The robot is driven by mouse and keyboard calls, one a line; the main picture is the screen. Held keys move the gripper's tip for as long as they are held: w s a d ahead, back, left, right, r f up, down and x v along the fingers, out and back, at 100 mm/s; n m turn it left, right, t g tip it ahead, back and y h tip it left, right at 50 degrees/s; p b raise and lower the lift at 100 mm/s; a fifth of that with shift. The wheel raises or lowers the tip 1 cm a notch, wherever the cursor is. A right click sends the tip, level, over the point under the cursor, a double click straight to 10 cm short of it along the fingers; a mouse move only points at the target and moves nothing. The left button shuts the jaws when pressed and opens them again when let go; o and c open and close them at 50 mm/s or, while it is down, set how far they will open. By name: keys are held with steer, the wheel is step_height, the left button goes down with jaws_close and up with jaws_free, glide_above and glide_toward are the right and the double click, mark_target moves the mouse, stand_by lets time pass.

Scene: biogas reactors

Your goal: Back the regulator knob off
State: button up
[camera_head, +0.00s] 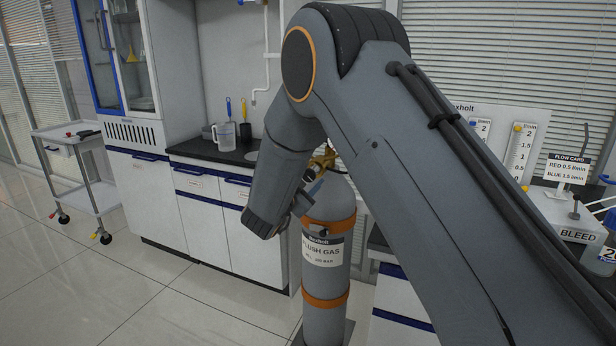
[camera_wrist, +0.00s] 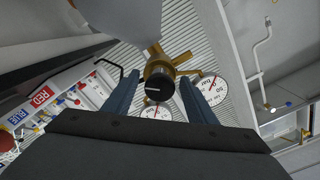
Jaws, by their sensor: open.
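The regulator knob (camera_wrist: 159,84) is black with a white mark on its face. In the wrist view it sits on the brass regulator (camera_wrist: 183,71), between and just beyond the fingertips of my gripper (camera_wrist: 162,88). My gripper is open, and I cannot tell whether a finger touches the knob. Two white round gauges, one lower (camera_wrist: 155,112) and one at right (camera_wrist: 212,91), show behind the fingers. In the head view the brass regulator (camera_head: 323,160) tops the grey gas cylinder (camera_head: 326,285), labelled as flush gas.
A counter (camera_head: 215,152) with a clear jug (camera_head: 225,134) stands behind the cylinder at left. A white cart (camera_head: 75,165) is farther left. A bleed box (camera_head: 570,225) and flow card (camera_head: 567,169) are at right. The floor at left is clear.

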steer(key=c, duration=1)
steer(key=shift+c, duration=0.2)
